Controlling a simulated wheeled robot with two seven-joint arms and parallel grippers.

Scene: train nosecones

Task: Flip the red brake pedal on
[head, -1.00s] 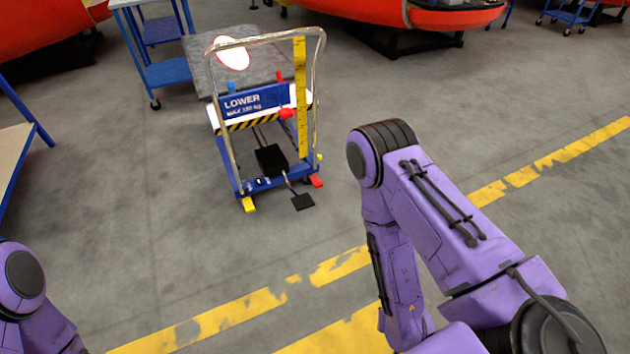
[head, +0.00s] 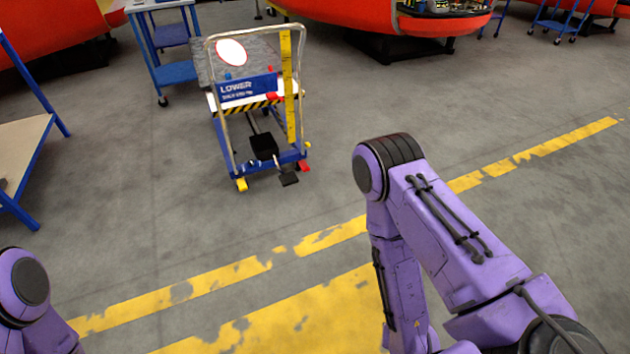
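A blue lift trolley (head: 247,89) with a silver push handle stands on the floor left of centre, some way ahead of me. A small red pedal (head: 304,166) sits low at its right front wheel. A black foot pedal (head: 289,179) sticks out at the front, and a yellow piece (head: 241,185) is at the left front wheel. Another small red part shows higher up by the yellow ruler. Parts of both my purple arms show, far from the trolley. Both grippers are outside the view.
A yellow floor line (head: 330,235) crosses between me and the trolley; the grey floor there is clear. A workbench (head: 20,150) stands at the left. A blue cart (head: 175,72) is behind the trolley on the left. Red nosecones (head: 340,12) stand at the back.

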